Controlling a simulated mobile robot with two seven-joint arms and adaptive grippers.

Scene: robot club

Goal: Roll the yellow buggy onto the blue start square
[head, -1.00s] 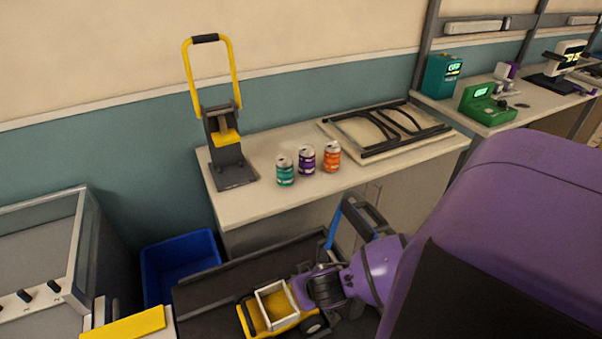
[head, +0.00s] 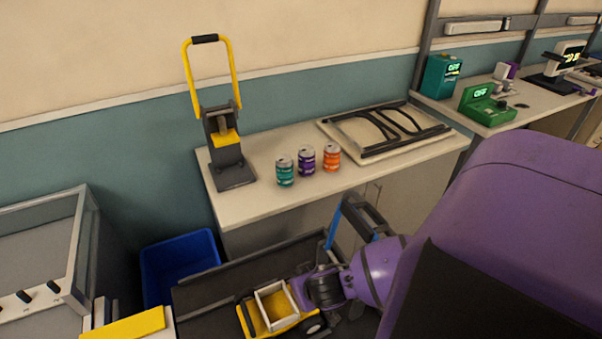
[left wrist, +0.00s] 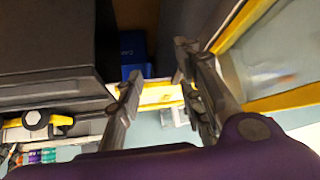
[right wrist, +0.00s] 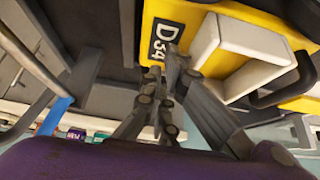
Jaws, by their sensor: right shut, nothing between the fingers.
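The yellow buggy (head: 250,322), with a white-rimmed open box on top, stands on a dark surface at the bottom of the head view. Its yellow body with a "D34" plate fills the top of the right wrist view (right wrist: 147,22). My right gripper (right wrist: 172,72) is shut and empty, its tips at or very near the plate; I cannot tell whether they touch. In the head view it is at the buggy's right end. My left gripper (left wrist: 155,72) is open, with nothing seen between its fingers; it is outside the head view. I cannot make out a blue start square.
A blue bin (head: 180,262) stands left of the dark surface. Behind is a bench (head: 260,207) with several things: a teal can (head: 285,172), a purple can (head: 306,160), an orange can (head: 332,158) and a yellow-handled stand (head: 228,160). A blue upright piece (head: 333,228) rises near my right arm.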

